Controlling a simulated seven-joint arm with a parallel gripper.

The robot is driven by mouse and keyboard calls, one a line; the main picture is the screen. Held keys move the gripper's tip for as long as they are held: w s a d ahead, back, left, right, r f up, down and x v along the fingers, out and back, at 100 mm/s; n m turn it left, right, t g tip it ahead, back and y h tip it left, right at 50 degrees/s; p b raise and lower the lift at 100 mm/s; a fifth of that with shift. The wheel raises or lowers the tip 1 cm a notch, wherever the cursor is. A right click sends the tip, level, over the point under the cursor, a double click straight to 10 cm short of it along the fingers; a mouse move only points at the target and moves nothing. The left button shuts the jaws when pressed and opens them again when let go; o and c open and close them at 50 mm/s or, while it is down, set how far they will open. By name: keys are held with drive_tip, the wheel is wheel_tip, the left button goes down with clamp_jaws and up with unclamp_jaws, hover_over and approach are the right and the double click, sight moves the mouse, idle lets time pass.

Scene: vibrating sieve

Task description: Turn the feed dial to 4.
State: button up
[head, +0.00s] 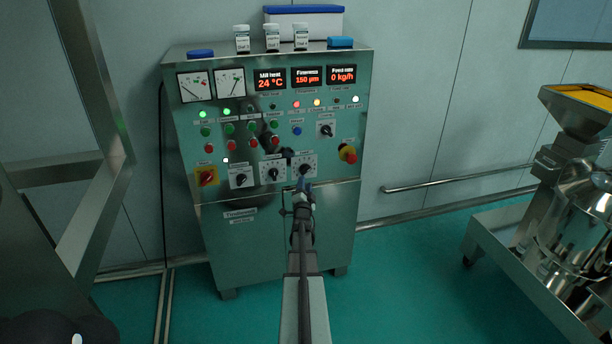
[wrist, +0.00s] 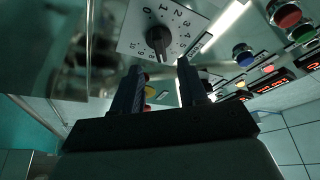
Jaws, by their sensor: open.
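The feed dial (head: 303,169) is a black knob on a white numbered plate, at the right end of the lower dial row on the steel control cabinet. In the wrist view the feed dial (wrist: 158,40) shows just beyond my fingertips, with 0, 1, 2 and 3 readable around it. I cannot tell for sure which number its pointer marks. My gripper (head: 304,187) is in front of and slightly below the dial in the head view. In the wrist view my gripper (wrist: 160,66) is open, with its two dark fingers apart and nothing between them.
Two other dials (head: 241,179) (head: 272,174) sit left of the feed dial. A red-yellow emergency button (head: 347,153) is to its right and a red-yellow switch (head: 206,176) far left. The feed rate display (head: 341,75) reads 0 kg/h. A steel sieve machine (head: 580,215) stands right.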

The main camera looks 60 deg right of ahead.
sight(306, 172)
drive_tip(key=x, duration=0.6)
drive_tip(key=shift+w+d, duration=0.15)
drive_tip(key=shift+d, duration=0.05)
drive_tip(key=shift+c, duration=0.4)
clamp_jaws()
